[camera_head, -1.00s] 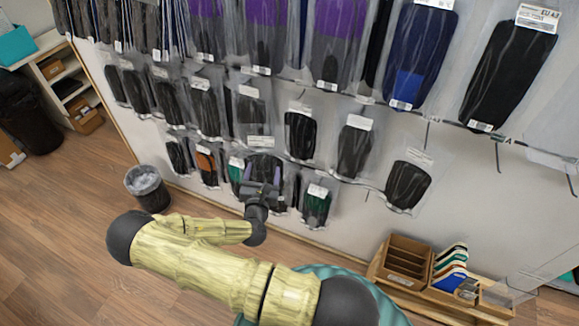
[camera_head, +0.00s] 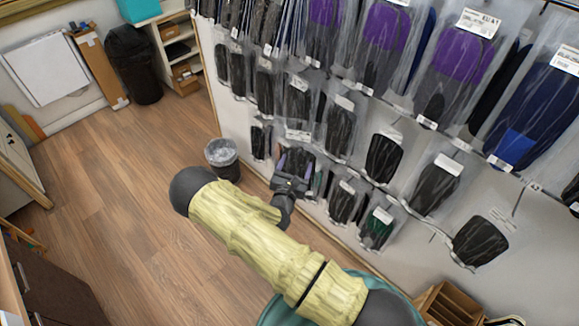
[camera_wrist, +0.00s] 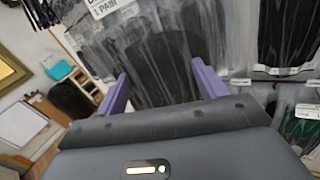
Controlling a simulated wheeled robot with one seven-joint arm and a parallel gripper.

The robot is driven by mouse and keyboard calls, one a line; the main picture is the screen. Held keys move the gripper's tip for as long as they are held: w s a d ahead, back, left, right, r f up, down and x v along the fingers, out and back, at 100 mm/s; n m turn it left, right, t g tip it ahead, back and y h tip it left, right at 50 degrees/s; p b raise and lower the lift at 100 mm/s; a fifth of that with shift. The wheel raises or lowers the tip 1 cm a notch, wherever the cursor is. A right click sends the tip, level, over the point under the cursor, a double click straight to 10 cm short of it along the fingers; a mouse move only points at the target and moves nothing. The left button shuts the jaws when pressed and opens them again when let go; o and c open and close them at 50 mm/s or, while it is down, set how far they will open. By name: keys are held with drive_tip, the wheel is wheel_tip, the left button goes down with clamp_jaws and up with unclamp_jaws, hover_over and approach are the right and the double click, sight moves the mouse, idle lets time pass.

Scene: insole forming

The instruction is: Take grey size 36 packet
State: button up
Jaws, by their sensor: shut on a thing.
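My gripper (camera_head: 291,177) is at the lower row of the packet wall in the head view. In the wrist view its two purple fingers (camera_wrist: 160,92) stand either side of a clear packet (camera_wrist: 155,60) with a dark grey insole. The gripper is shut on this packet. A white label with "1 PAIR" shows at the packet's top, cut by the frame edge, so its size cannot be read. In the head view the held packet (camera_head: 296,158) is mostly hidden behind the gripper.
Several hanging packets surround it, including a dark one (camera_head: 342,203) and a green one (camera_head: 377,230) to the right. A waste bin (camera_head: 222,158) stands on the floor at left. A wooden box (camera_head: 445,304) is at lower right. The floor (camera_head: 110,200) at left is clear.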

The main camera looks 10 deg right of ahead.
sight(308, 160)
drive_tip(key=shift+w+d+p, duration=0.3)
drive_tip(key=shift+w+d, duration=0.85)
drive_tip(key=shift+d, duration=0.3)
drive_tip(key=shift+w+d+p, duration=0.25)
drive_tip(key=shift+w+d, duration=0.85)
drive_tip(key=shift+d, duration=0.3)
